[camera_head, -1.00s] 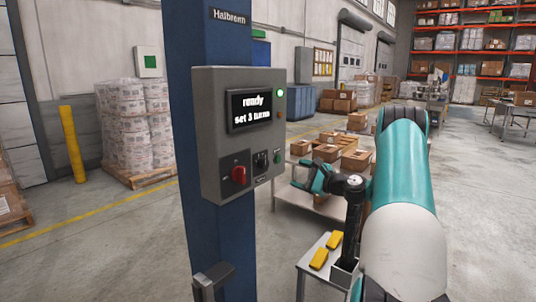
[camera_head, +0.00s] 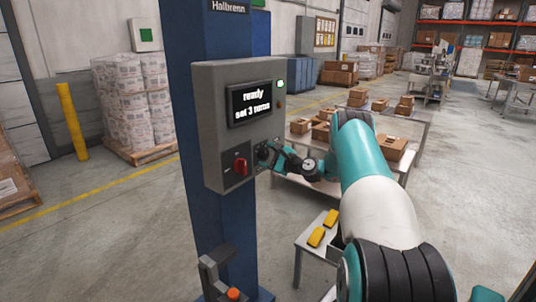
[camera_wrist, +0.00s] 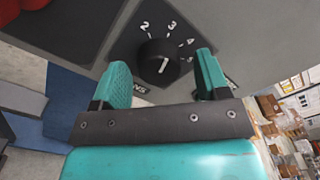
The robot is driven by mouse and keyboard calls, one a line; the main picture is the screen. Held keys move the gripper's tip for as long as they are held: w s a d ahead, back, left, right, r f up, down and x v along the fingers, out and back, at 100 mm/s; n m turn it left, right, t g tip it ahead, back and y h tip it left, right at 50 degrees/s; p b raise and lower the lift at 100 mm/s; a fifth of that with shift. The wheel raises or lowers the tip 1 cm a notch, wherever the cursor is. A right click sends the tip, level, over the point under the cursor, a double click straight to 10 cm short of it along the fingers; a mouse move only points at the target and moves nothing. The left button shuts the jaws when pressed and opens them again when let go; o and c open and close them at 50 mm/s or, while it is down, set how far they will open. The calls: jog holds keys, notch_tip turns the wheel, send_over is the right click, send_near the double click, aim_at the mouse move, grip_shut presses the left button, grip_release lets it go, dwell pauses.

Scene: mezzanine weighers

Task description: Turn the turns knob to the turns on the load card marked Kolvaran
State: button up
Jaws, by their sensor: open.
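The black turns knob (camera_wrist: 158,62) is on a dark plate with the numbers 2, 3, 4 and 5 showing around it in the wrist view. It has a white pointer line; I cannot tell surely which number it points at. My gripper (camera_wrist: 168,82) is open, one finger on each side of the knob, and I cannot tell whether they touch it. In the head view my gripper (camera_head: 268,154) is at the lower right of the grey control box (camera_head: 208,120) and partly hides the knob. The screen (camera_head: 250,104) reads "ready set 3 turns". No readable Kolvaran card shows.
A red switch (camera_head: 240,165) sits left of the knob. The box is on a blue column (camera_head: 240,235) with a sign (camera_head: 230,6) that seems to read "Halbrenn". A small table (camera_head: 308,240) with yellow blocks stands below my arm. Tables with cartons stand behind.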

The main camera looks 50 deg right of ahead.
jog(key=c, duration=0.9)
jog(key=shift+f+n+b, duration=0.15)
jog(key=shift+n+b, duration=0.15)
jog(key=shift+b, duration=0.3)
jog(key=n+b, duration=0.2)
jog(key=b, duration=0.2)
jog(key=shift+f+n, duration=0.15)
jog(key=shift+n, duration=0.15)
jog(key=n+b, duration=0.2)
jog(key=b, duration=0.2)
jog(key=shift+n, duration=0.4)
jog(key=shift+r+n+b, duration=0.25)
jog(key=shift+n+b, duration=0.65)
jog(key=shift+b, duration=0.25)
